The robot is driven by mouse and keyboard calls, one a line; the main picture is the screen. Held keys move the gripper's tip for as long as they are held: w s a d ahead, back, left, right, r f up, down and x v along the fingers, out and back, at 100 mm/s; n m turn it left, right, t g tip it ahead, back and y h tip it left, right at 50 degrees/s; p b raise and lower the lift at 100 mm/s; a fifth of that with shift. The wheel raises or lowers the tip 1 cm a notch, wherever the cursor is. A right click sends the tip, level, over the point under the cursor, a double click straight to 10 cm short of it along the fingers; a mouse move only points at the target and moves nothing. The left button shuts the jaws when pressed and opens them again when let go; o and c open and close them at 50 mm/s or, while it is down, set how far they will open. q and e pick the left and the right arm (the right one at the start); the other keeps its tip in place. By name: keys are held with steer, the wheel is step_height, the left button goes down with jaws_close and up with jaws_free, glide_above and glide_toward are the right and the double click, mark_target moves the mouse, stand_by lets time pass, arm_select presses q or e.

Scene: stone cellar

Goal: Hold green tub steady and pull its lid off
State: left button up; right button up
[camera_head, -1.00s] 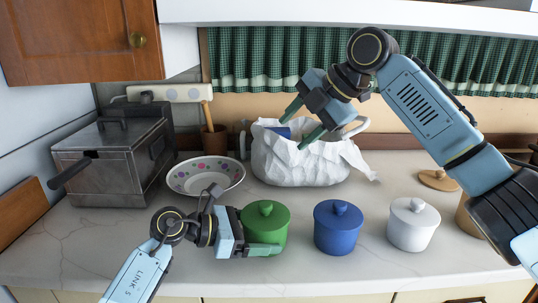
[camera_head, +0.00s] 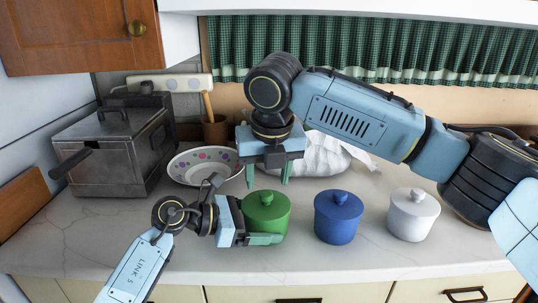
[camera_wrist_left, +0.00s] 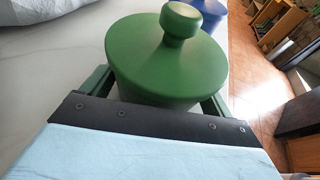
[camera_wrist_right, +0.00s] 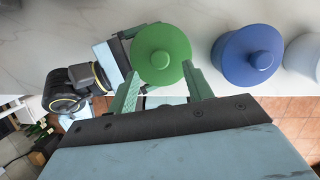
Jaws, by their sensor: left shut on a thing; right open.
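The green tub (camera_head: 268,226) stands upright on the counter, with its green lid (camera_head: 267,203) and round knob on top. My left gripper (camera_head: 262,238) is shut around the tub's body from the left side; its fingers flank the tub in the left wrist view (camera_wrist_left: 160,98). My right gripper (camera_head: 268,178) is open and empty, pointing down above the lid and slightly behind it. In the right wrist view the lid (camera_wrist_right: 160,53) shows beyond the open fingers, apart from them.
A blue lidded tub (camera_head: 338,220) and a white lidded tub (camera_head: 413,217) stand to the right. A spotted bowl (camera_head: 200,166), a metal fryer (camera_head: 110,150) and a crumpled white bag (camera_head: 325,158) stand behind. The counter's front strip is clear.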

mark_target(266, 193)
steer(key=shift+x, duration=2.35)
steer(key=c, duration=1)
steer(key=shift+c, duration=0.2)
steer(key=shift+r, duration=0.25)
steer(key=shift+r, duration=2.35)
arm_select(q)
steer(key=o, duration=0.6)
